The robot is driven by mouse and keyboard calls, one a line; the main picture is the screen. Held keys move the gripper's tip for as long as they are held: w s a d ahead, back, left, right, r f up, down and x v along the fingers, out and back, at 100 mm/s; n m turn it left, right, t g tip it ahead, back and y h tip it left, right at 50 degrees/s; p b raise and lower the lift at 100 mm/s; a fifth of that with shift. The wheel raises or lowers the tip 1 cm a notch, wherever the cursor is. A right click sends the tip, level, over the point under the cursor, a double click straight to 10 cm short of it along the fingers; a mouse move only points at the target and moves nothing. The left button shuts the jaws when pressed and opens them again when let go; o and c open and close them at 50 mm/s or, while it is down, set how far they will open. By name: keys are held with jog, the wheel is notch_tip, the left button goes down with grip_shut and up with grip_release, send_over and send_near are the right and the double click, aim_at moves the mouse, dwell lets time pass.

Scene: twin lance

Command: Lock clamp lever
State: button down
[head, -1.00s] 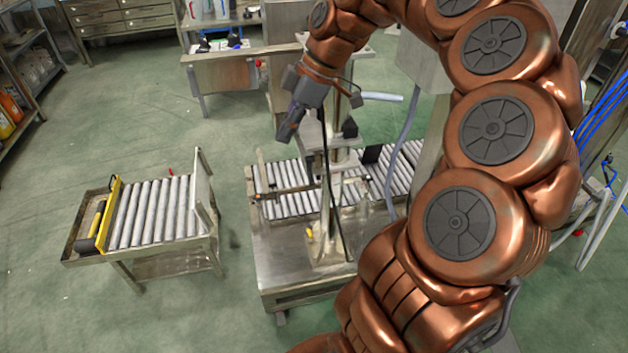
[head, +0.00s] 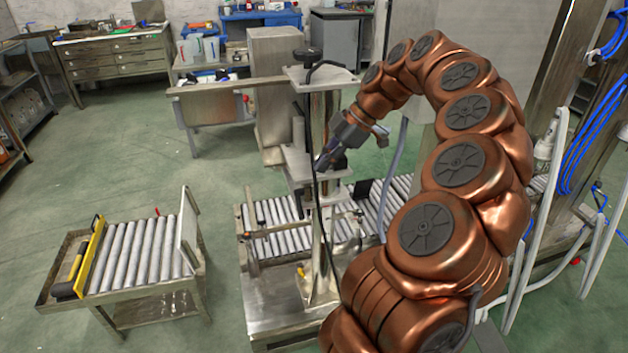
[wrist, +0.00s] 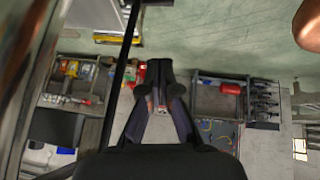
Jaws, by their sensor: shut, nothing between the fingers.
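My gripper (head: 322,163) is beside the steel column (head: 326,115) of the press-like stand, near the bracket at mid height. In the wrist view its dark fingers (wrist: 159,68) are together, with nothing seen between them. A black knob (head: 308,55) sits on top of the stand. A small yellow handle (head: 300,270) is low at the column's foot. A black block (head: 362,189) is by the roller bed right of the column. I cannot tell which part is the clamp lever. A dark cable runs down past the gripper.
A roller cart (head: 140,245) with a yellow end bar (head: 88,258) stands at the left. A roller conveyor (head: 275,220) runs behind the column. Shelves with tools (wrist: 228,95) show in the wrist view. Green floor between cart and stand is clear.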

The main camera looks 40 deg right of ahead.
jog(key=p, duration=0.2)
send_over(301, 212)
notch_tip(301, 212, down, 8)
jog(key=shift+r, duration=0.2)
jog(key=f, duration=0.3)
jog(key=shift+w+d, duration=0.1)
jog(key=shift+d, duration=0.3)
jog(key=shift+d+f+p, duration=0.15)
jog(key=shift+f+p, duration=0.15)
jog(key=shift+f, duration=0.25)
jog(key=shift+f+b, duration=0.1)
jog(key=shift+b, duration=0.2)
jog(key=shift+f+b, duration=0.15)
jog(key=shift+b, duration=0.4)
jog(key=shift+t+b, duration=0.3)
jog(key=shift+t, duration=0.1)
